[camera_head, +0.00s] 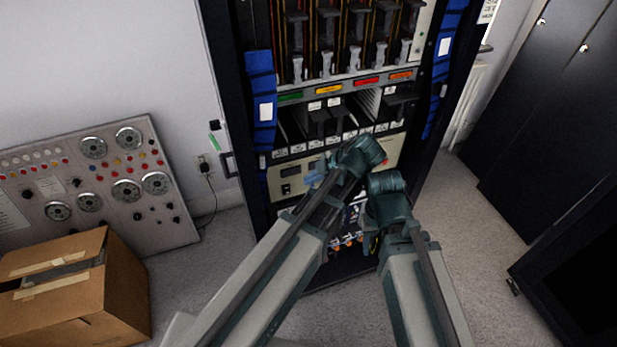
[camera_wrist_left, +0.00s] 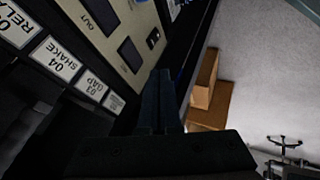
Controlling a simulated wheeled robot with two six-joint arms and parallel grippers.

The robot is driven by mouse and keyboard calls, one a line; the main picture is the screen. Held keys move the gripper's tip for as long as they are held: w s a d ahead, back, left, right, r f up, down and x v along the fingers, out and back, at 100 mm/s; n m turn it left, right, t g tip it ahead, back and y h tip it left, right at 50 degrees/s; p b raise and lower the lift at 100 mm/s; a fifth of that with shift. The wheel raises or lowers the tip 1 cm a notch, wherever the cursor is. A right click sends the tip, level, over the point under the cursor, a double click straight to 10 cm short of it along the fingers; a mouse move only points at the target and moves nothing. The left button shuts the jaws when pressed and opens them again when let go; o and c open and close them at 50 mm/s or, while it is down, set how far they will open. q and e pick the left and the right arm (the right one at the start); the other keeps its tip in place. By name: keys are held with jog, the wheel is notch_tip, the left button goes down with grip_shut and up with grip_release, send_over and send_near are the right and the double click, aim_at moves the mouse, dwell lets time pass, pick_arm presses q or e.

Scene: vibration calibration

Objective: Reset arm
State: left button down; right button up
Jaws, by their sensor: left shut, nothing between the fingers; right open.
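My left arm reaches up from the lower left in the head view, its teal wrist in front of the rack (camera_head: 232,90). My left gripper (camera_head: 314,179) is small and partly hidden there, near the beige panel (camera_head: 286,187). In the left wrist view its dark fingers (camera_wrist_left: 160,98) are together and empty, with the beige panel beside them. My right arm stands to the right of the left one, its wrist in front of the lower rack. My right gripper (camera_head: 373,242) is open and mostly hidden by its own arm.
A cardboard box (camera_head: 125,290) stands at the lower left before a grey dial console (camera_head: 110,205). Black cabinets (camera_head: 545,140) stand at the right. Grey carpet (camera_head: 465,215) shows free between rack and cabinets. A cable (camera_head: 211,195) hangs from the wall socket.

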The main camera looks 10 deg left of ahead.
pick_arm(q)
jog(key=shift+s+f, duration=0.1)
dwell(0.3)
jog(key=s+a+f+m+g+h, duration=0.15)
jog(key=s+m+h, duration=0.25)
jog(key=m, duration=0.8)
jog(key=s+a+f+m+h, duration=0.1)
jog(key=s+f+m+h, duration=0.25)
jog(key=m, duration=0.85)
jog(key=s+d+m, duration=0.1)
jog(key=s+d, duration=0.2)
jog(key=d, duration=0.2)
jog(key=s+d+m+y, duration=0.1)
jog(key=s+d+m, duration=0.1)
jog(key=d, duration=0.3)
jog(key=shift+s+d+r+g, duration=0.2)
jog(key=shift+s+d+g, duration=0.05)
jog(key=shift+s+g, duration=0.25)
